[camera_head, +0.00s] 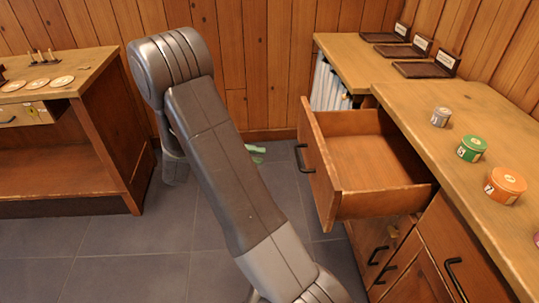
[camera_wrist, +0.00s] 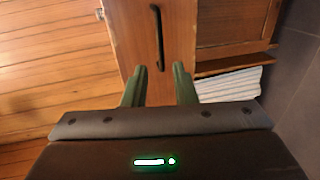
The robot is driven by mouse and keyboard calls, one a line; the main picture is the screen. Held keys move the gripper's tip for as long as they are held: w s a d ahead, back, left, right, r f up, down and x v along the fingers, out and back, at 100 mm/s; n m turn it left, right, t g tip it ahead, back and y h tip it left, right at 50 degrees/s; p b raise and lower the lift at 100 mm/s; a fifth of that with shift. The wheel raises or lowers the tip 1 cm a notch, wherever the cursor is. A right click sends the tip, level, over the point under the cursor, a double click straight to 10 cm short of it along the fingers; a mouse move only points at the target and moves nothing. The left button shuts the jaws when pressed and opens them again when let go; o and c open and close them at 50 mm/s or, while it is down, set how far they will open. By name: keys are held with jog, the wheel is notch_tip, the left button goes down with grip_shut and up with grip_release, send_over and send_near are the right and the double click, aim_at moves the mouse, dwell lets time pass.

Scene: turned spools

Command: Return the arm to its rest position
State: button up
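My arm crosses the middle of the head view, and its wrist end is mostly hidden behind the arm. My gripper (camera_wrist: 160,69) shows two green fingers in the wrist view, spread apart with nothing between them. In the head view only a green bit of my gripper (camera_head: 256,150) shows, left of the open drawer. The wooden drawer (camera_head: 375,140) is pulled out and looks empty. Its black handle (camera_head: 303,158) also shows in the wrist view (camera_wrist: 157,38), ahead of the fingertips. In the head view the gripper and handle look apart.
Right, a wooden counter (camera_head: 450,150) carries a grey spool tin (camera_head: 441,117), a green one (camera_head: 471,148) and an orange one (camera_head: 505,185). Dark labelled trays (camera_head: 425,69) stand farther back. Left, a wooden bench (camera_head: 95,66) holds discs and pegs. Tiled floor (camera_head: 125,250) lies clear between.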

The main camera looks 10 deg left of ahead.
aim_at(299, 159)
jog(key=shift+s+a, duration=0.15)
jog(key=shift+a, duration=0.15)
jog(key=b+x, duration=0.1)
jog(key=x, duration=1.3)
jog(key=shift+d+r+b, duration=0.15)
jog(key=shift+b, duration=0.25)
